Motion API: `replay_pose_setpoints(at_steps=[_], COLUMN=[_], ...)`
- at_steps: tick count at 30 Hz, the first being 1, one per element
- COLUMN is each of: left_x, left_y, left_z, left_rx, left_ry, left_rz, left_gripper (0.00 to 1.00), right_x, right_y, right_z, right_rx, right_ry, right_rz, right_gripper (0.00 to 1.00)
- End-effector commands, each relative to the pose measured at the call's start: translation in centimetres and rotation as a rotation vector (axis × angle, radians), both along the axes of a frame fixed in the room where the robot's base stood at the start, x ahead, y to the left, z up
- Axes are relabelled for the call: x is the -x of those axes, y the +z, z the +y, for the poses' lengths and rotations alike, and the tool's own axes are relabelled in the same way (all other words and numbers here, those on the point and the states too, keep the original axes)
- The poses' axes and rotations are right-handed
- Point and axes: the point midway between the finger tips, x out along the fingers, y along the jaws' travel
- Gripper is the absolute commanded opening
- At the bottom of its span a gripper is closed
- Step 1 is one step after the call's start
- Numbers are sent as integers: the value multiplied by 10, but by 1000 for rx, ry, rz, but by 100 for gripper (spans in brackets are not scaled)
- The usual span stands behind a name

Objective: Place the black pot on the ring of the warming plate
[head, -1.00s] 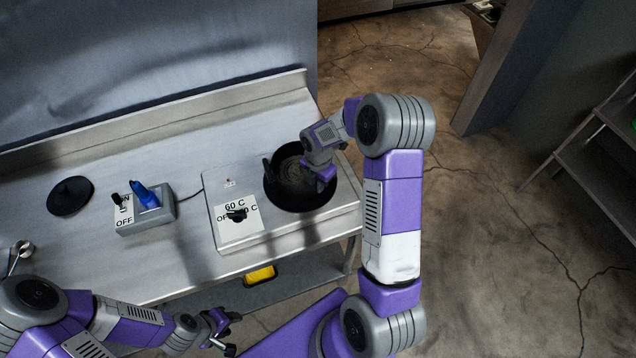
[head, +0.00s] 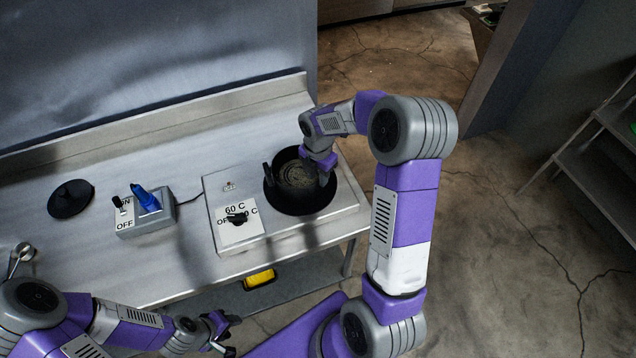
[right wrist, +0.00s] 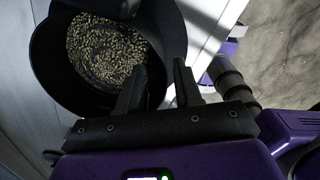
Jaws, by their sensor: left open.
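The black pot (head: 292,208) stands upright on the right part of the warming plate (head: 215,191), with pale grain-like bits inside. The plate's ring is hidden under the pot. My right gripper (head: 320,160) is at the pot's far right rim. In the right wrist view, its two fingers (right wrist: 160,72) are apart, close to the wall of the pot (right wrist: 62,65). I cannot tell whether they touch it. My left gripper (head: 228,332) is open and empty, in front of the counter at the bottom.
A switch box (head: 160,222) with a blue plug stands left of the plate. A round black lid (head: 70,198) lies further left on the counter (head: 120,268). A yellow item (head: 259,278) is on the lower shelf. A raised back edge runs behind the counter.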

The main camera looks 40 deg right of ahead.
Motion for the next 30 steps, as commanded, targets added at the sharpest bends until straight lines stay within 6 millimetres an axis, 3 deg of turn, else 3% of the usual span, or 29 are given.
replay_pose_setpoints(at_steps=[3,9,30], left_x=[0,0,0], left_y=[2,3,3], left_z=[0,0,0], left_rx=[0,0,0], left_ry=[0,0,0], left_rz=[0,0,0], left_gripper=[43,43,43], right_x=[-1,0,0], right_y=[26,51,56], right_z=[0,0,0], right_rx=[1,0,0], right_ry=[0,0,0], right_rz=[-3,-1,1], right_gripper=[34,34,34])
